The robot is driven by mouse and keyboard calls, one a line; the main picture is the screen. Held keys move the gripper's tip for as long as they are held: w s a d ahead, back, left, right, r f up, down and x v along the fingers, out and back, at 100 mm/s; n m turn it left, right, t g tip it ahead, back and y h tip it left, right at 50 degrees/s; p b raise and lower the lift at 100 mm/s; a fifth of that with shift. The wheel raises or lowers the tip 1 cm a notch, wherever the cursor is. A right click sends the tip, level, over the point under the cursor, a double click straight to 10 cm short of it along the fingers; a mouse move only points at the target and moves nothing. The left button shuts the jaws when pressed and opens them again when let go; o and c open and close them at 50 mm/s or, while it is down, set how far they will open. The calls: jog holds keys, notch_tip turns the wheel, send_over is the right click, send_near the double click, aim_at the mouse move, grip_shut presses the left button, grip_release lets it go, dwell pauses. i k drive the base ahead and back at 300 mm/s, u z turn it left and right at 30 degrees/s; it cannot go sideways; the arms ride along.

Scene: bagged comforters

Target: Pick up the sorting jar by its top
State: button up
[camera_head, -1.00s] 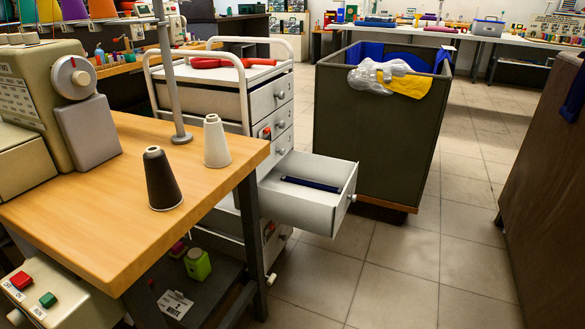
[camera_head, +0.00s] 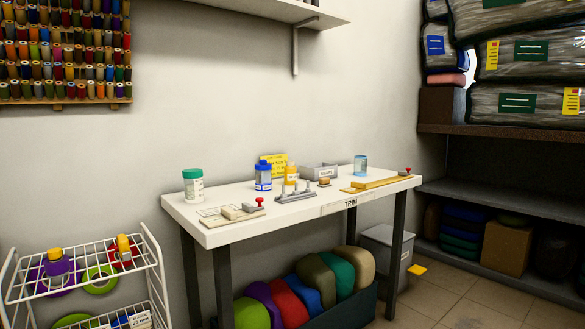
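Several containers stand upright on a white table (camera_head: 290,212) labelled TRIM. A pale jar with a green lid (camera_head: 193,186) is at the table's left end. A blue-capped bottle with a white label (camera_head: 263,175) stands near the middle, with a yellow-capped bottle (camera_head: 291,174) beside it. A small clear bluish jar (camera_head: 360,166) stands farther right, near the wall. I cannot tell which of these is the sorting jar. My gripper is not in view.
A white wire cart (camera_head: 82,285) stands at the left front. A bin of coloured rolls (camera_head: 345,310) and a grey lidded box (camera_head: 384,245) are under the table. Shelves with bagged comforters (camera_head: 527,52) stand at the right. Tiled floor (camera_head: 455,300) is clear at the lower right.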

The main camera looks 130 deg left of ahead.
aim_at(360, 162)
jog(key=u, duration=3.2)
jog(key=i, duration=4.05)
jog(key=u, duration=2.3)
